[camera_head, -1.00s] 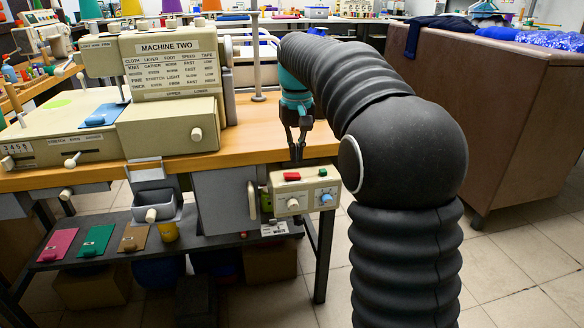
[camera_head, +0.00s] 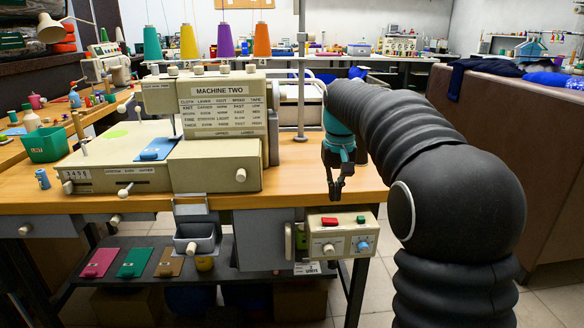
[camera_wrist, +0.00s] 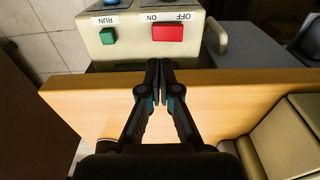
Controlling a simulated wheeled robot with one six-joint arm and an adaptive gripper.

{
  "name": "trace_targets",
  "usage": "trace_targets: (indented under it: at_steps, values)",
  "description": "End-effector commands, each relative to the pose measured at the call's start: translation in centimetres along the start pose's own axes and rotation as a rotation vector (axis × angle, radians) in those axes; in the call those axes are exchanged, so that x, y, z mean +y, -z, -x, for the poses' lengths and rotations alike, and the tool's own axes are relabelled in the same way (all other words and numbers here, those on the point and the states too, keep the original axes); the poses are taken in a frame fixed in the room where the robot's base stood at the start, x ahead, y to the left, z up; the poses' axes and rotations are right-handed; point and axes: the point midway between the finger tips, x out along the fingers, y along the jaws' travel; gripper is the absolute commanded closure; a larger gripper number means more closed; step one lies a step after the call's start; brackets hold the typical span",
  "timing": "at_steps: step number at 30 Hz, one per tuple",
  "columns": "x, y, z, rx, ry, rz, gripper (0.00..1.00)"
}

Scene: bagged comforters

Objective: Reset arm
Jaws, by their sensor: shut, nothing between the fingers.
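My gripper (camera_head: 336,198) hangs pointing down over the right end of the wooden table (camera_head: 300,185), to the right of the sewing machine (camera_head: 215,120) labelled MACHINE TWO. Its fingers are shut together with nothing between them. In the wrist view the closed fingertips (camera_wrist: 160,68) lie in front of the table edge, near the control box (camera_wrist: 140,38). That box carries a red ON/OFF button (camera_wrist: 168,33) and a green RUN button (camera_wrist: 108,36). In the head view the control box (camera_head: 342,236) hangs below the table's front edge, below my gripper.
A brown bin (camera_head: 490,115) stands at the right with dark and blue cloth on top. A low shelf (camera_head: 225,260) under the table holds pink, green and brown cards. A green container (camera_head: 46,144) sits at the left.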

Motion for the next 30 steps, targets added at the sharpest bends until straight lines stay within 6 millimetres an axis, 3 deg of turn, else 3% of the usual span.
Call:
trace_targets:
  at_steps: [1,3,8,30]
  values:
    - [0.0,-0.4,-1.6,-0.01,0.0,0.0,1.0]
    - [0.0,-1.2,-2.7,-0.003,0.0,0.0,1.0]
    - [0.0,-4.3,-4.0,0.029,0.0,0.0,1.0]
    - [0.0,-27.3,-6.6,0.294,0.0,0.0,1.0]
